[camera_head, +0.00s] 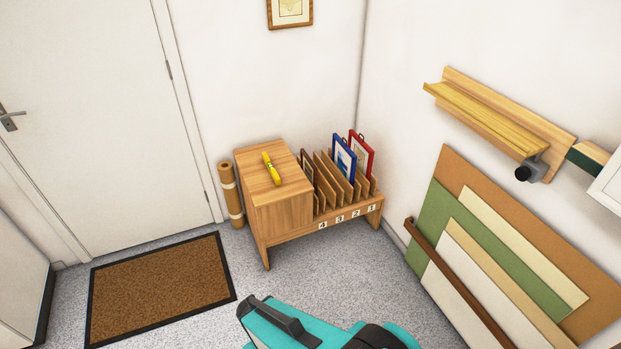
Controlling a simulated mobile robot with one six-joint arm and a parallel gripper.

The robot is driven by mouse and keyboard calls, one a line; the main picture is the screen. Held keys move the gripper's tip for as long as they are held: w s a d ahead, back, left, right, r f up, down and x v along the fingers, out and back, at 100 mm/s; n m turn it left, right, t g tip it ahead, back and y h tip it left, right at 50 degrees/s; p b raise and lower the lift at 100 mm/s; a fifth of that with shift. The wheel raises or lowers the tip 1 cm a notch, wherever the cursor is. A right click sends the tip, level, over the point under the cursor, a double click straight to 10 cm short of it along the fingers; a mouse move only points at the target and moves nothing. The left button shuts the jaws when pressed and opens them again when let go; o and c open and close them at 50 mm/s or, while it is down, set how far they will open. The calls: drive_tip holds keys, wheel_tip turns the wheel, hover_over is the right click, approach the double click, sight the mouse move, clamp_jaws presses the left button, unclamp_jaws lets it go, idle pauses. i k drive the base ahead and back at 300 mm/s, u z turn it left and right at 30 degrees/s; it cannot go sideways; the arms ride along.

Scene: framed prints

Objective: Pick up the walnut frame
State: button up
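A narrow dark brown frame (307,164), which looks like the walnut frame, stands upright in the leftmost part of the wooden slotted rack (348,222), close to the box side. I see it nearly edge-on, and its lower part is hidden by the rack. A blue frame (344,157) and a red frame (369,158) stand upright farther right in the rack. My gripper is not in view; only teal and black parts of my own body show at the bottom edge.
A yellow tool (271,169) lies on the wooden box (277,205) joined to the rack. A brown roll (231,194) stands left of it. A doormat (160,286) lies on the floor. Boards (500,262) lean at the right. Grey floor before the rack is clear.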

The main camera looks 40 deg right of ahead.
sight(308, 166)
drive_tip(key=i, duration=0.85)
drive_tip(key=u, duration=0.05)
